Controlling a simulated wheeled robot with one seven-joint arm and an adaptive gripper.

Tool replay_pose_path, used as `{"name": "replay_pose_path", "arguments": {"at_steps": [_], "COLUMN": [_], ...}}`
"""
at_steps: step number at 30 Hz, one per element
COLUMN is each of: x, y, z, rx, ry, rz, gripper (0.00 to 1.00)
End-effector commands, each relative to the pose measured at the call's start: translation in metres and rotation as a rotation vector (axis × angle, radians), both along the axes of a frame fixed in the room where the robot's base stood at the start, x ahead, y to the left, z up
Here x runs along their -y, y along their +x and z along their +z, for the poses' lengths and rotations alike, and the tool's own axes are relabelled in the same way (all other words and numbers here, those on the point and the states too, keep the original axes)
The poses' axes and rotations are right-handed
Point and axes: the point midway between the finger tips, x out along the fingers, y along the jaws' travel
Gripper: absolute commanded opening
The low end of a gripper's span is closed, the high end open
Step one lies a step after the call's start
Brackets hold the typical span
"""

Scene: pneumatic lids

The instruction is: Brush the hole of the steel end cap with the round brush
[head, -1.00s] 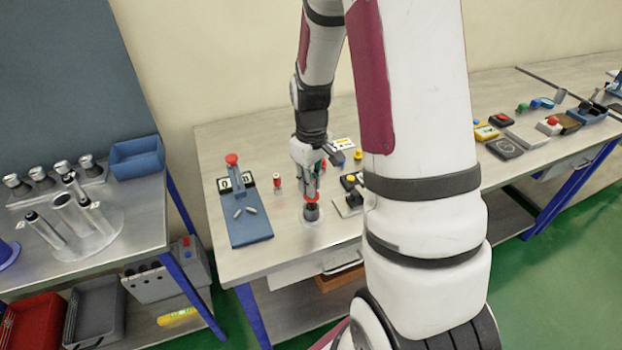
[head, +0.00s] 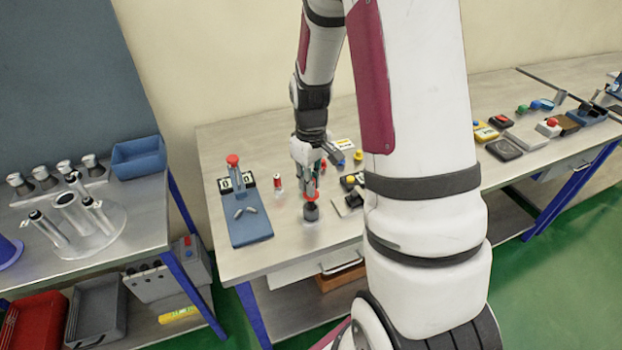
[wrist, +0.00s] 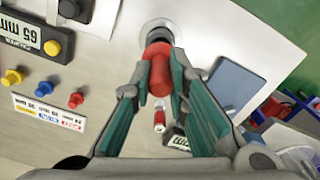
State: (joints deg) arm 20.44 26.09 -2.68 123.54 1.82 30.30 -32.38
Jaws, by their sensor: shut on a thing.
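The round brush has a red handle (wrist: 160,72) and a dark round head (head: 311,211). My gripper (wrist: 158,68) is shut on the red handle, one finger on each side. The brush stands about upright, head down, over the front part of the bench. In the wrist view a pale, shiny round piece, apparently the steel end cap (wrist: 150,27), shows around the far end of the brush. The brush hides its middle, so I cannot tell whether the head is inside the hole.
A blue fixture (head: 250,227) with a red-topped post stands left of my gripper. A small red-and-white item (head: 278,181) stands behind. A black-and-yellow 65 mm block (wrist: 42,32) is close by. A side table with a tube-holding turntable (head: 112,232) is at left.

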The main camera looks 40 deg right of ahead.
Motion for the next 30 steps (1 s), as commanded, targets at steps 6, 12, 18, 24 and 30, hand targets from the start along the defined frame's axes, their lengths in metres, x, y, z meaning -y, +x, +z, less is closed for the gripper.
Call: {"name": "replay_pose_path", "arguments": {"at_steps": [6,12,18,24,30], "x": [0.000,0.000,0.000,0.000,0.000], "y": [0.000,-0.001,-0.001,0.000,0.000], "z": [-0.010,-0.005,0.006,0.011,0.003], "rx": [-0.001,0.000,0.001,0.000,-0.001], "ry": [0.001,0.000,-0.001,0.000,0.001], "rz": [0.000,0.000,0.000,0.000,0.000], "gripper": [0.00,0.00,0.00,0.00,0.00]}}
